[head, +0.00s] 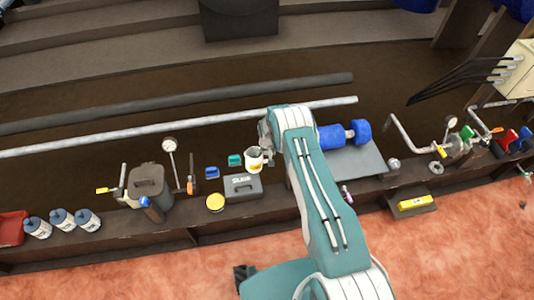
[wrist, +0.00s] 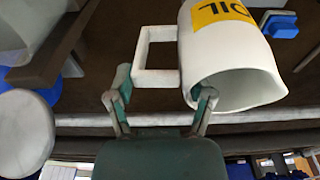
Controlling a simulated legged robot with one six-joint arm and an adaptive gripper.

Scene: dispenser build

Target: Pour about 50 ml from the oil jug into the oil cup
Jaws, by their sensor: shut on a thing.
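The white oil jug (wrist: 235,60) has a yellow label with dark letters and a square handle (wrist: 155,35). In the wrist view its open mouth faces the lower part of the picture. My gripper (wrist: 163,92) is shut on the jug, with its fingers at the handle side; the exact contact is hard to see. In the head view the jug (head: 254,160) is small, by the end of my arm, above the bench strip. Its tilt and the oil level are unclear. I cannot tell which vessel is the oil cup; a blue one (head: 211,172) and a teal one (head: 235,160) stand left of the jug.
A grey labelled box (head: 243,187) and a yellow-topped round tin (head: 215,203) stand close by. A gauge (head: 169,144) and grey container (head: 146,182) are further left, with several white bottles (head: 62,219) beyond. A blue dumbbell-like object (head: 343,134) lies on the right.

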